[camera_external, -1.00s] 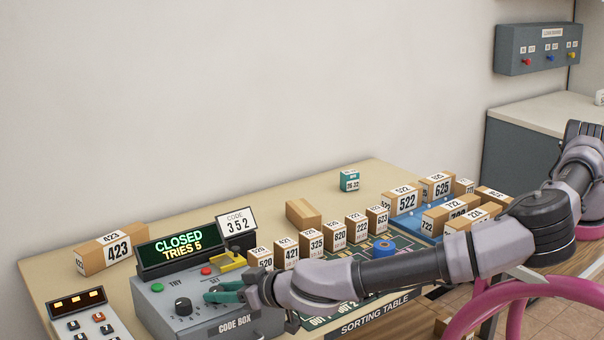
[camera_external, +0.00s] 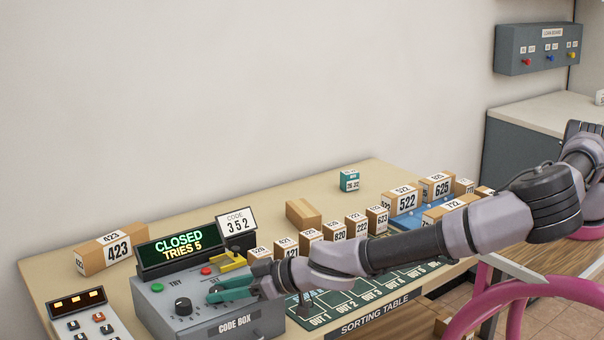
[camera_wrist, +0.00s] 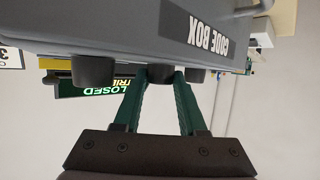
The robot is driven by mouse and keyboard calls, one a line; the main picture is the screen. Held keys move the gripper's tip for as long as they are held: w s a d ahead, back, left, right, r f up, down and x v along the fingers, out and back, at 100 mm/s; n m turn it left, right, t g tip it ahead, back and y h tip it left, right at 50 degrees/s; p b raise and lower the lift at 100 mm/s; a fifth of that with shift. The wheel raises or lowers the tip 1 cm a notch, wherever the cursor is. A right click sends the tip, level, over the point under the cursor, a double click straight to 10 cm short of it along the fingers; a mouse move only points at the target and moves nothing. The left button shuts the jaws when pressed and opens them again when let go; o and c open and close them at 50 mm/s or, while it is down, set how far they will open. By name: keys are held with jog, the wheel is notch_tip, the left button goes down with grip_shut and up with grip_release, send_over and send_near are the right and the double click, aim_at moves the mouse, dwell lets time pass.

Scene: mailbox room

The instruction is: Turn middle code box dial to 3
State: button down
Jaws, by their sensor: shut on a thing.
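The grey code box (camera_external: 170,324) stands at the front left of the table; its display (camera_external: 180,249) reads CLOSED, TRIES 5. A card (camera_external: 236,223) behind it reads CODE 352. One black dial (camera_external: 183,306) shows clear on the sloped face; the others are hidden by my gripper (camera_external: 215,291). In the wrist view the box is upside down with dark dials in a row. My gripper (camera_wrist: 164,76) has its green fingers shut on the middle dial (camera_wrist: 159,72). I cannot read which number that dial points to.
A yellow lever (camera_external: 233,261) and a red button (camera_external: 206,271) are on the box near my fingers. Numbered parcels (camera_external: 310,238) stand in a row to the right, beneath and behind my arm. A button panel (camera_external: 85,318) stands at the left.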

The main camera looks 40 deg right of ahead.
jog(key=shift+c, duration=2.4)
grip_release()
jog(key=v, duration=1)
jog(key=shift+s+d+r, duration=0.2)
jog(key=shift+s, duration=0.1)
